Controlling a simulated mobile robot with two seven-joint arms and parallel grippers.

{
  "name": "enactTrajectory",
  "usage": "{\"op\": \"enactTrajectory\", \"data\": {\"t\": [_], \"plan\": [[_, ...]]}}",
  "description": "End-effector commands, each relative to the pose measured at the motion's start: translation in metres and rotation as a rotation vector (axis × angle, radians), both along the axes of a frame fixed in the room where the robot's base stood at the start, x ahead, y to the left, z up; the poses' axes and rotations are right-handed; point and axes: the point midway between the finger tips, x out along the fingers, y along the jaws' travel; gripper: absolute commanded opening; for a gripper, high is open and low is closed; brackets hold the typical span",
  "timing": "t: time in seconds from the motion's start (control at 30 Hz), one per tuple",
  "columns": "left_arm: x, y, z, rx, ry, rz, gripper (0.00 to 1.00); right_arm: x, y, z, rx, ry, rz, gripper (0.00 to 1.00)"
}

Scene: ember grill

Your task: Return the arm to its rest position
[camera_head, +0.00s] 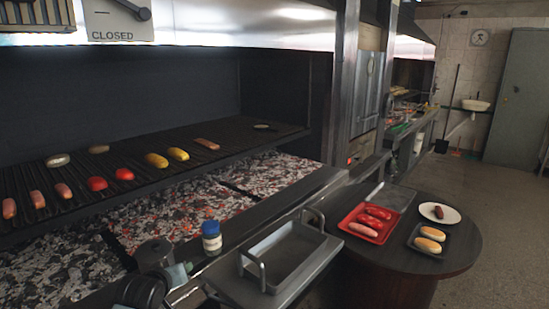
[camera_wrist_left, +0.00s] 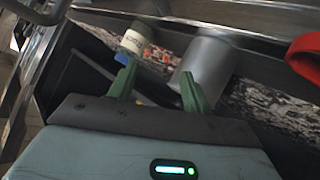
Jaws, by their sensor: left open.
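My left gripper (camera_wrist_left: 160,90) shows in the left wrist view with its two green fingers spread apart and nothing between them. A small jar with a pale label and blue lid (camera_wrist_left: 133,40) and a grey metal cylinder (camera_wrist_left: 208,66) lie beyond the fingertips. In the head view my left arm shows only in part at the bottom left, dark and pale teal, close to the metal cylinder (camera_head: 154,254) and left of the jar (camera_head: 211,242). The fingers are hard to make out there. My right gripper is in neither view.
The grill grate (camera_head: 130,205) holds several sausages, red and yellow pieces above glowing coals (camera_head: 150,222). A metal tray with raised handles (camera_head: 285,256) stands on the front ledge. A round dark table (camera_head: 462,240) carries a red tray of sausages (camera_head: 350,228), a plate (camera_head: 452,214) and buns (camera_head: 430,233).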

Motion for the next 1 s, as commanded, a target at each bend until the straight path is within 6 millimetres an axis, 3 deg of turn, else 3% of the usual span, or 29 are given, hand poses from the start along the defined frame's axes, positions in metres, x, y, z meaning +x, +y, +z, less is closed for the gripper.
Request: {"op": "enactTrajectory", "data": {"t": [0.03,0.2,0.5,0.63,0.8,1.0], "plan": [[-0.018,-0.004,-0.028,0.018,0.019,-0.022,0.49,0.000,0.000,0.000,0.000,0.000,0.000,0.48],[-0.079,-0.015,-0.099,0.084,0.049,-0.102,0.49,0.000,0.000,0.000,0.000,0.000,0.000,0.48],[-0.208,-0.033,-0.190,0.183,0.095,-0.235,0.49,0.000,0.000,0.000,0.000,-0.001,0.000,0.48],[-0.269,-0.040,-0.215,0.223,0.111,-0.289,0.49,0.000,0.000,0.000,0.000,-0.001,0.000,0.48],[-0.342,-0.047,-0.231,0.270,0.129,-0.352,0.49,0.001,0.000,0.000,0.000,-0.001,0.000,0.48],[-0.392,-0.051,-0.235,0.302,0.136,-0.393,0.49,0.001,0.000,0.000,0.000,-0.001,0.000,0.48]]}}
